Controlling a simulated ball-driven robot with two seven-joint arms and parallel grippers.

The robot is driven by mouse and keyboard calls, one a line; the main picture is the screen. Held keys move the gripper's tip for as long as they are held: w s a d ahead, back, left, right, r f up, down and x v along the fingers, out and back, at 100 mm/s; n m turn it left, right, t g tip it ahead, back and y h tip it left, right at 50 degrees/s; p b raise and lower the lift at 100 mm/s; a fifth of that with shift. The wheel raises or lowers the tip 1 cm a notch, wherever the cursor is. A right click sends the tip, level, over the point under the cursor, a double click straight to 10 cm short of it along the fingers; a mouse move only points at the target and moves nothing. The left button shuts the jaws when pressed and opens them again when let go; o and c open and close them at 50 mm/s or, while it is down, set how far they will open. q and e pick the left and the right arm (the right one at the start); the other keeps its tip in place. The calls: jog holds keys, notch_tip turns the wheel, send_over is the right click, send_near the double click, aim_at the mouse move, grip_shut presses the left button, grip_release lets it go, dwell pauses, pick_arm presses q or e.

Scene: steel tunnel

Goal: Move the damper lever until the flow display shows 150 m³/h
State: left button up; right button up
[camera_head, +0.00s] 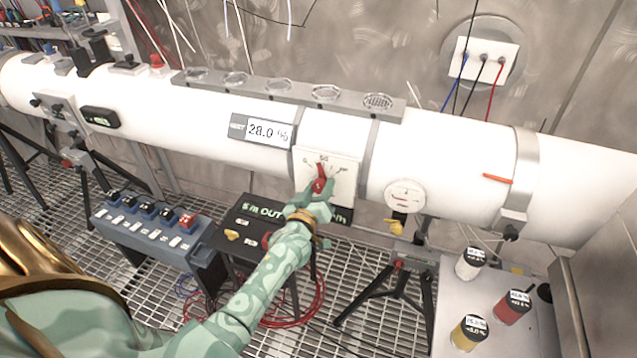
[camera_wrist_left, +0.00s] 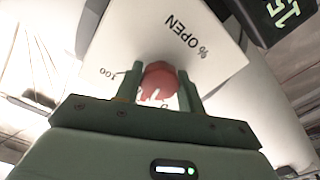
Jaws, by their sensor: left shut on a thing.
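The damper lever is a red handle (camera_head: 319,178) on a white scale plate (camera_head: 345,178) fixed to the front of the white pipe. Its upper end points up near the middle mark of the scale. My left gripper (camera_head: 317,192) is shut on the lever; in the left wrist view the red knob (camera_wrist_left: 159,82) sits between its two fingers. The plate there reads "% OPEN" with a 100 mark (camera_wrist_left: 106,72). A dark display with green digits (camera_wrist_left: 283,10) shows only in part, perhaps "15". I cannot read a full flow value. My right gripper is out of view.
A white display (camera_head: 268,131) on the pipe reads 28.0 %. A round gauge (camera_head: 404,196) is right of the plate. A black panel with green lettering (camera_head: 250,212) stands below, partly behind my left arm. Several capped jars stand on the table (camera_head: 455,300) at right.

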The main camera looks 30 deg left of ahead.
pick_arm(q)
jog(key=shift+r+n, duration=0.15)
jog(key=shift+n, duration=0.35)
jog(key=o, duration=1)
jog(key=shift+c, duration=0.2)
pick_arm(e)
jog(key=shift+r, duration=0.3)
pick_arm(q)
jog(key=p+v, duration=0.2)
jog(key=v, duration=1.4)
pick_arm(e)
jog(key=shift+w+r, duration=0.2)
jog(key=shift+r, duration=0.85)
pick_arm(q)
jog(key=shift+s+d+f, duration=0.1)
jog(key=shift+d+f, duration=0.1)
